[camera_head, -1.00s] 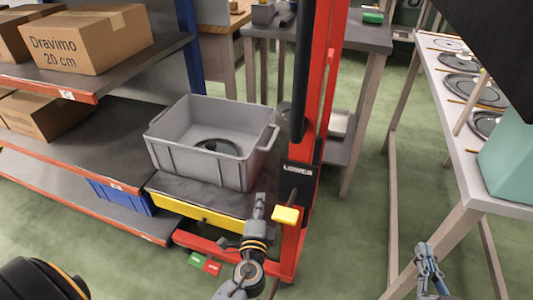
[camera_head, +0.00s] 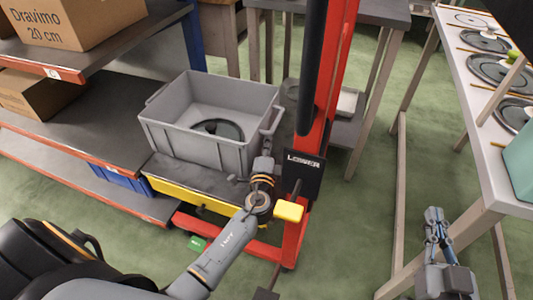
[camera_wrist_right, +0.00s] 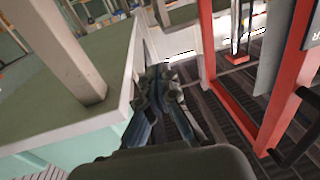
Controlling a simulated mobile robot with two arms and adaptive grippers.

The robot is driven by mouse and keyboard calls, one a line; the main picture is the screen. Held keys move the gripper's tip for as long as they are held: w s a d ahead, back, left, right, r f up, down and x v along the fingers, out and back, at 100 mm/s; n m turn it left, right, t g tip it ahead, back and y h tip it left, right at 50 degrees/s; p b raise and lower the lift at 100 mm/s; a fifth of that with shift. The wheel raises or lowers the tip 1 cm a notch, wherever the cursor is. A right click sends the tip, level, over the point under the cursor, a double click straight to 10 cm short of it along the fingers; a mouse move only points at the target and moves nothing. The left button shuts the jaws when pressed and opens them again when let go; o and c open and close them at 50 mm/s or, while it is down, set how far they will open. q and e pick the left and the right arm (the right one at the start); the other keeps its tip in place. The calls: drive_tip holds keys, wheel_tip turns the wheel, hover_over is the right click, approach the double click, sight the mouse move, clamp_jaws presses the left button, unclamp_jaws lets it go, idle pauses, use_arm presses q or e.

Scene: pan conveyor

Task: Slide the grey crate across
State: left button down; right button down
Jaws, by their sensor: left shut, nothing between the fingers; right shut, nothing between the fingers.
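The grey crate (camera_head: 188,143) stands upright and open on the dark platform of a red lift (camera_head: 165,166), next to the shelf. A dark round pan (camera_head: 229,130) lies inside it. My left gripper (camera_head: 268,136) is shut at the crate's right end wall, just under the handle loop. I cannot tell whether it touches the wall. My right gripper (camera_head: 434,212) is shut and empty, low in front of the long table. It also shows in the right wrist view (camera_wrist_right: 160,78).
The shelf (camera_head: 80,140) beside the lift holds cardboard boxes (camera_head: 75,25) and a blue bin (camera_head: 122,187). The lift's red mast (camera_head: 325,115) and yellow knob (camera_head: 289,210) stand right of my left gripper. A long table (camera_head: 482,150) with several pans is at the right.

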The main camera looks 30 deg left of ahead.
use_arm(q)
drive_tip(key=shift+w+a, duration=0.2)
drive_tip(key=shift+w, duration=0.25)
use_arm(e)
drive_tip(key=shift+r, duration=0.25)
use_arm(q)
drive_tip(key=shift+a, duration=0.1)
